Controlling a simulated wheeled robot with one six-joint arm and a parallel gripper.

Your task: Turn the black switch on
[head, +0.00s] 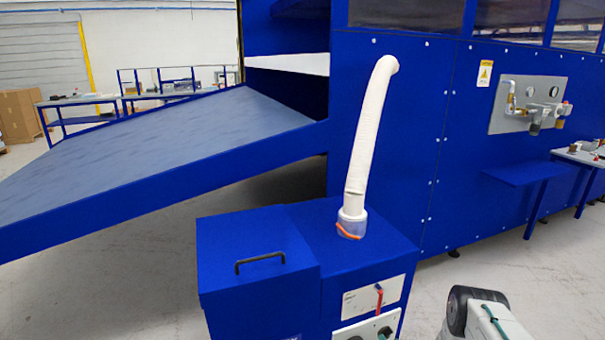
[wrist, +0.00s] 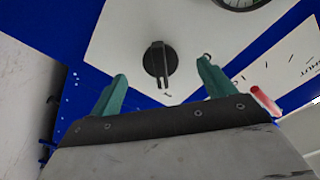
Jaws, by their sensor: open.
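The black switch (wrist: 160,62) is a round knob with a raised bar, on a white panel (wrist: 115,40) in the wrist view. My gripper (wrist: 162,85) is open, with its two green fingers apart on either side below the knob. Nothing is between the fingertips, and the knob is apart from them. In the head view the switch panel is on the front of the blue cabinet (head: 300,225), where a dark knob (head: 385,331) shows at the bottom edge. Part of my arm shows at the lower right; the gripper is not visible there.
A red handle (head: 379,298) is on the upper white plate of the cabinet; a red part (wrist: 265,100) also shows right of my gripper. A white hose (head: 370,125) rises from the cabinet top. A blue ramp (head: 160,150) stands behind.

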